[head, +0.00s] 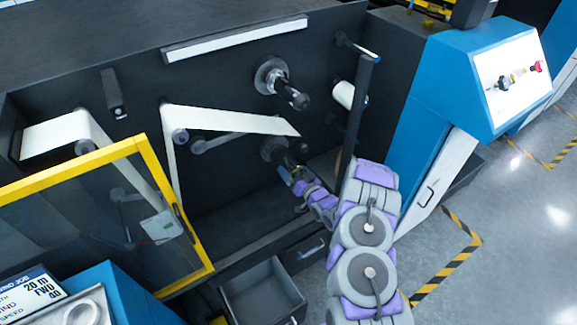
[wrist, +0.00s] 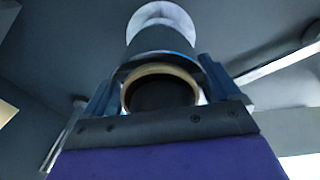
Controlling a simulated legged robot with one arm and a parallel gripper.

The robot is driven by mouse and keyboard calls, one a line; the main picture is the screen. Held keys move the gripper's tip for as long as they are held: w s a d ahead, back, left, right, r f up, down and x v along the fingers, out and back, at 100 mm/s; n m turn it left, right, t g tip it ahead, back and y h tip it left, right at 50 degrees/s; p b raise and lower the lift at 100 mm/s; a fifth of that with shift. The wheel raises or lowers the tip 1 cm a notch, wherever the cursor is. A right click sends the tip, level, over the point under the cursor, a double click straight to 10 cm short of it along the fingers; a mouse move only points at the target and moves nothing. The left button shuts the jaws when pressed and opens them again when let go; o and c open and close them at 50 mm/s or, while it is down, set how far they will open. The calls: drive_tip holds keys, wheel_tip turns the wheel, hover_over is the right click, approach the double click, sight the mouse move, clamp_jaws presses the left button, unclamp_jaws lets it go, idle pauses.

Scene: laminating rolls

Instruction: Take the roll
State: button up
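In the head view the lower spindle (head: 272,150) sticks out of the dark machine panel, with the end of a white film web just above it. My gripper (head: 293,179) is in front of this spindle. In the wrist view a dark cylinder with a tan ring-shaped end (wrist: 160,77), which looks like the roll's core, points at the camera, with a pale round disc behind it. My gripper (wrist: 160,92) has one finger on each side of the cylinder. Thin light gaps show between ring and fingers, so it looks open. The fingertips' contact farther back is hidden.
An upper spindle (head: 283,84) and a small white roller (head: 344,95) sit on the panel. A dark upright post (head: 356,115) stands right of my gripper. A yellow-framed clear door (head: 150,165) is open at left. A grey open drawer (head: 262,292) is below.

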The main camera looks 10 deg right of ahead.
drive_tip(key=c, duration=0.6)
drive_tip(key=shift+r, duration=0.1)
